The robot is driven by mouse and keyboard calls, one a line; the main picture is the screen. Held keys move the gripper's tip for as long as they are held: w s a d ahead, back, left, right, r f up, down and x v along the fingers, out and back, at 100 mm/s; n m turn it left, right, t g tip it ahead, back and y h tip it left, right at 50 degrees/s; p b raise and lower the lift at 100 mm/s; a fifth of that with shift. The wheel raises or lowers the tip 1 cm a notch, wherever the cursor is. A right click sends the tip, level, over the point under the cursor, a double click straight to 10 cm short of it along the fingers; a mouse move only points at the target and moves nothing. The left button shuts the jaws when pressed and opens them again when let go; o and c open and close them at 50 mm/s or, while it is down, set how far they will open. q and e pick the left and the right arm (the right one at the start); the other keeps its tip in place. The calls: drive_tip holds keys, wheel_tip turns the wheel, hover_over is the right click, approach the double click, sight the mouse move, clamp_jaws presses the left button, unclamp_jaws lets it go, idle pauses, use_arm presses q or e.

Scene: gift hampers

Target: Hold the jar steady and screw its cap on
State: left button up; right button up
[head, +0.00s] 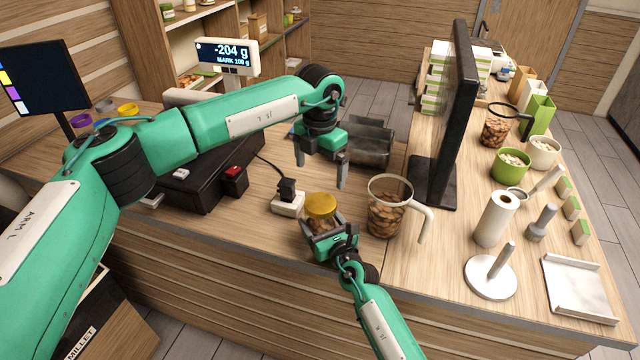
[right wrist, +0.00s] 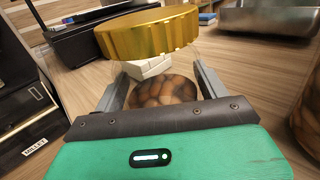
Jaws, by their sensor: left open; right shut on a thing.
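The jar (head: 322,226) is clear glass with brown nuts inside and stands upright near the counter's front edge. Its gold cap (head: 321,204) sits at the top of the jar; I cannot tell how tightly it is seated. In the right wrist view the ridged cap (right wrist: 148,36) is above the nuts in the jar (right wrist: 165,92). My right gripper (head: 328,230) is shut on the jar body, one finger on each side, below the cap. My left gripper (head: 320,168) is open and empty, pointing down above and behind the cap, apart from it.
A glass pitcher of nuts (head: 385,217) stands close at the right of the jar. A small white block with a dark plug (head: 287,204) lies just left. A dark monitor (head: 455,120) stands behind right. A black box (head: 200,185) is at the left. A grey scoop-like tray (head: 370,145) is behind.

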drive_tip(key=o, duration=2)
use_arm(q)
drive_tip(key=shift+r, duration=0.95)
use_arm(e)
drive_tip(key=b+v, duration=0.1)
drive_tip(key=v, duration=1.1)
drive_tip(key=shift+s+d+f+b, duration=0.1)
drive_tip(key=shift+s+d+b, duration=0.1)
drive_tip(key=shift+b, duration=0.1)
use_arm(q)
drive_tip(key=shift+f, duration=0.85)
use_arm(e)
drive_tip(key=shift+s+d, duration=0.2)
drive_tip(key=shift+s, duration=0.4)
